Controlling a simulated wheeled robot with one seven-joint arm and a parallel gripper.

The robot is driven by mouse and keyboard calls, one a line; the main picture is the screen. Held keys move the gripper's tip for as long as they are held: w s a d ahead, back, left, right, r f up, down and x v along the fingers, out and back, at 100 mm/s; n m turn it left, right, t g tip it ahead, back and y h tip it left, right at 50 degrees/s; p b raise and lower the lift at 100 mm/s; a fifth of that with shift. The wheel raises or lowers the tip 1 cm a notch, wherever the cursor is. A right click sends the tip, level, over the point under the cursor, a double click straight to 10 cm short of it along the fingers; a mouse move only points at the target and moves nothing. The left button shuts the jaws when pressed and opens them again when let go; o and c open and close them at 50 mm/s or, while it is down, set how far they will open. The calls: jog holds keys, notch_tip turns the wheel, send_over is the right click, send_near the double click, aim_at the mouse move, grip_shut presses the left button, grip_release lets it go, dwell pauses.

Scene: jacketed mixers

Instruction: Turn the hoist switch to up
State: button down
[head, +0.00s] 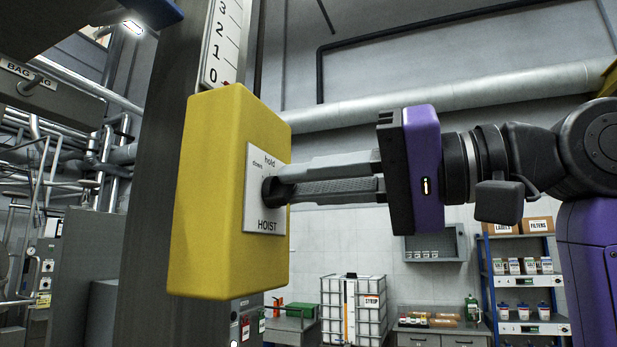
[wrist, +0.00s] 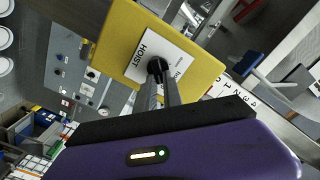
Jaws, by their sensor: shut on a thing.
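The hoist switch is a black knob (head: 271,190) on a white plate (head: 264,222) marked "HOIST", with "hold" at the top and "down" at the upper left. The plate is on a yellow box (head: 215,200) fixed to a grey column. My gripper (head: 285,185) reaches in from the right, its two fingers shut on the knob. The fingers hide part of the plate, and I cannot tell where the knob points. In the wrist view the knob (wrist: 155,66) sits between the fingertips, in front of the yellow box (wrist: 122,35).
A scale (head: 222,45) with numbers runs up the column above the box, with a small red mark near 0. A pipe (head: 430,105) runs along the back wall. A caged tank (head: 353,310), a bench and shelves (head: 520,285) stand well behind my arm.

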dwell(0.3)
jog(key=c, duration=1.5)
grip_release()
jog(key=b+v, duration=0.1)
jog(key=v, duration=0.7)
jog(key=shift+b, duration=0.4)
